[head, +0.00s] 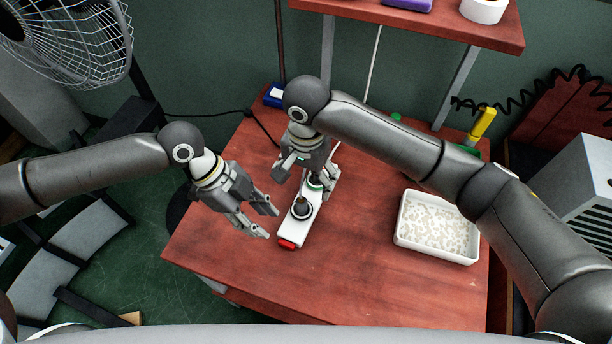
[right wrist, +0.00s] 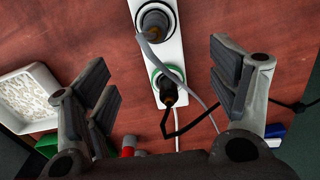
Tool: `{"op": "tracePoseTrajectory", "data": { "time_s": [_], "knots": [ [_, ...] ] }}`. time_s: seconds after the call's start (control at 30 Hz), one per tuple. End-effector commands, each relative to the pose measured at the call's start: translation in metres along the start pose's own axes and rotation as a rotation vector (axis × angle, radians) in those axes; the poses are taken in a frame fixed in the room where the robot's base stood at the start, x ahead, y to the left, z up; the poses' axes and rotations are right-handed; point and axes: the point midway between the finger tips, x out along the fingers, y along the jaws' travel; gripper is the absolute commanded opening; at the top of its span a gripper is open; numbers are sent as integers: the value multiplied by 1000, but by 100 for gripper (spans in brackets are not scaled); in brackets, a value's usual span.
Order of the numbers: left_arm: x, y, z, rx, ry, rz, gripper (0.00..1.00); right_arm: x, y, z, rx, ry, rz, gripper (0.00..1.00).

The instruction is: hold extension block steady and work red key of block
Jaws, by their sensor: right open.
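The white extension block (head: 291,230) lies on the red-brown table, with its red key (head: 287,244) at the near end. My left gripper (head: 268,223) is open and empty, just left of the block's near end. My right gripper (head: 305,180) is open above the block's far end, one finger to each side. In the right wrist view, the block (right wrist: 174,52) shows between its spread fingers, with no contact visible. The red key is out of that view.
A white tray (head: 402,229) of small pale pieces stands right of the block. A blue item (head: 274,95) lies at the back left corner, and a yellow-handled tool (head: 482,124) is at the back right. A raised shelf (head: 440,25) overhangs the back. The table's front is clear.

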Motion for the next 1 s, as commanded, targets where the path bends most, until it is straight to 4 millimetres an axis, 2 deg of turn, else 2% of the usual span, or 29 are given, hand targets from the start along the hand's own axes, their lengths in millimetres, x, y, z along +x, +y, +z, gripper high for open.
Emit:
{"op": "tracePoseTrajectory", "data": {
  "time_s": [0.17,0.6,0.8,1.0],
  "knots": [
    [0,0,0,0,0,0,36,16,1,-1,13,2,6,80],
    [0,0,0,0,0,0,36,90,1,0,11,2,4,80],
    [0,0,0,0,0,0,36,105,0,0,9,3,2,80],
    [0,0,0,0,0,0,36,108,0,0,8,3,2,80]
  ]
}}
